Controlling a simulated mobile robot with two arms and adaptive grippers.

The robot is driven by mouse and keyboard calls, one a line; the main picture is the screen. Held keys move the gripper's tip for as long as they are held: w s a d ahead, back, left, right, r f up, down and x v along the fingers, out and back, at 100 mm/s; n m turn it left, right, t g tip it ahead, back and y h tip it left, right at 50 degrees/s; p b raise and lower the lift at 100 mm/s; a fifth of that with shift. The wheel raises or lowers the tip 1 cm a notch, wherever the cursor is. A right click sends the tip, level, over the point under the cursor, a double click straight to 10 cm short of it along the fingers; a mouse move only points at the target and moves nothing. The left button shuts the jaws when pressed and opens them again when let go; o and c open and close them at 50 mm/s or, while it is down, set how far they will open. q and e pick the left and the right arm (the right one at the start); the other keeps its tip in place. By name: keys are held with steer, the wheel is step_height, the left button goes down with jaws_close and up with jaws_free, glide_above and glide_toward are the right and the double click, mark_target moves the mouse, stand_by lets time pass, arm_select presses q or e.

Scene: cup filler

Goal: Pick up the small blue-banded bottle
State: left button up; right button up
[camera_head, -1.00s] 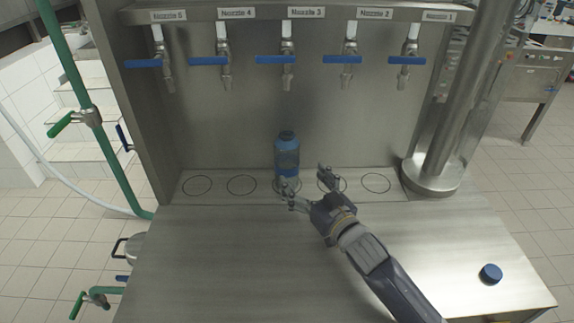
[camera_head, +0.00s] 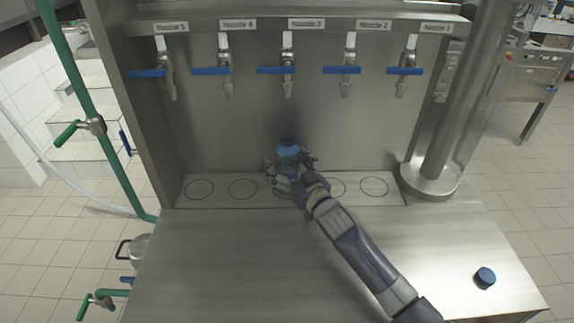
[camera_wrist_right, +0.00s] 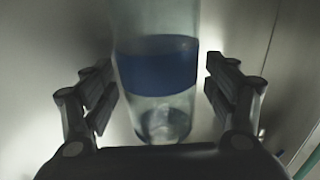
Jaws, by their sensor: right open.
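The small blue-banded bottle (camera_head: 287,150) stands upright under Nozzle 3, on the marked circle there. Its lower part is hidden by my gripper in the head view. In the right wrist view the clear bottle (camera_wrist_right: 158,120) shows its blue band (camera_wrist_right: 157,66) and base between my fingers. My right gripper (camera_head: 292,170) is open, with one finger on each side of the bottle. In the wrist view the right gripper (camera_wrist_right: 160,95) shows a gap between each finger and the glass. My left gripper is not in view.
A row of nozzles with blue handles (camera_head: 276,70) hangs above. The other marked circles (camera_head: 243,188) are empty. A blue cap (camera_head: 485,277) lies at the counter's right. A metal column (camera_head: 455,120) stands to the right.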

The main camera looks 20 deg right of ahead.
steer(key=c, duration=1.5)
steer(key=shift+r, duration=0.1)
steer(key=shift+c, duration=0.3)
